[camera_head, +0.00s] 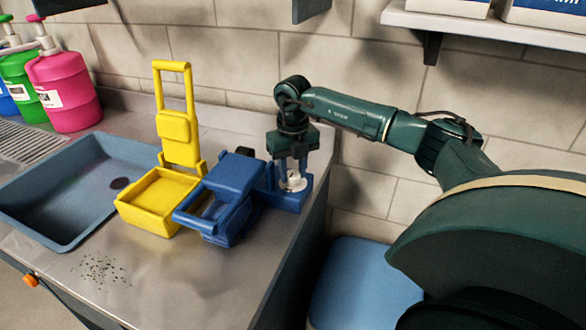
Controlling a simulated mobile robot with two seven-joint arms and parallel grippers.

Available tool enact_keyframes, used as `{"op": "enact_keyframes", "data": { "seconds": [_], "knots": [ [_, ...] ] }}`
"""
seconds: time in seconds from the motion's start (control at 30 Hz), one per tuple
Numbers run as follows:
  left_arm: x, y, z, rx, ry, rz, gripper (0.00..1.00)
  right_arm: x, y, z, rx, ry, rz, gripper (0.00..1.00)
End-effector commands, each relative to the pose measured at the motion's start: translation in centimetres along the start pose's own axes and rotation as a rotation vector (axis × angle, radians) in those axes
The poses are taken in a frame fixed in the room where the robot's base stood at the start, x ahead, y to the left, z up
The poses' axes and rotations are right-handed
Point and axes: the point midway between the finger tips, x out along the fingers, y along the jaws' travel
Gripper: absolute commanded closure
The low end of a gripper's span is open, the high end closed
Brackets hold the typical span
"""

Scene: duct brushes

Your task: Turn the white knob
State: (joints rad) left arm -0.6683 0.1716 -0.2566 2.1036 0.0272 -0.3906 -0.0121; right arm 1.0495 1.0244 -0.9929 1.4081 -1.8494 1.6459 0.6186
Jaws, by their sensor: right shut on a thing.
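The white knob (293,183) sits on top of the low blue block at the right end of the blue device (223,192), near the right edge of the metal counter. My right gripper (291,174) points down from above, with its fingers around the knob and shut on it. The fingers hide part of the knob. My left gripper is not in view.
A yellow holder (158,200) with a raised yellow lid stands left of the blue device. A grey-blue tray (60,235) lies further left. Pink (63,90) and green pump bottles stand at the back left. Dark specks (101,269) lie on the front counter. A shelf (490,25) hangs at upper right.

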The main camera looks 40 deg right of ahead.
Motion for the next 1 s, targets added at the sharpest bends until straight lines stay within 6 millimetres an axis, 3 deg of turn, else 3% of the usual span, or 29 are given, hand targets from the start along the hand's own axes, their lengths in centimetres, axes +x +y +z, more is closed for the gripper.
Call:
{"op": "enact_keyframes", "data": {
  "seconds": [0.1,0.13,0.37,0.77,1.0],
  "knots": [
    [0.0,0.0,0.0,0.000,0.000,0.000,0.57,-0.1,0.0,0.1,0.003,-0.006,0.002,0.89],
    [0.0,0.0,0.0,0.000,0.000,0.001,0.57,-0.1,0.0,0.1,0.003,-0.006,0.002,0.65],
    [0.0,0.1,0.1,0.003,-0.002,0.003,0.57,-0.1,0.0,0.1,0.001,-0.003,0.001,0.46],
    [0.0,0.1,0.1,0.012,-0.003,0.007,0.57,0.0,0.1,0.0,-0.004,0.000,0.003,0.45],
    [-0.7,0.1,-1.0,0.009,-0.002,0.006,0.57,-1.6,-0.2,0.0,-0.002,-0.001,0.004,0.45]
  ]
}}
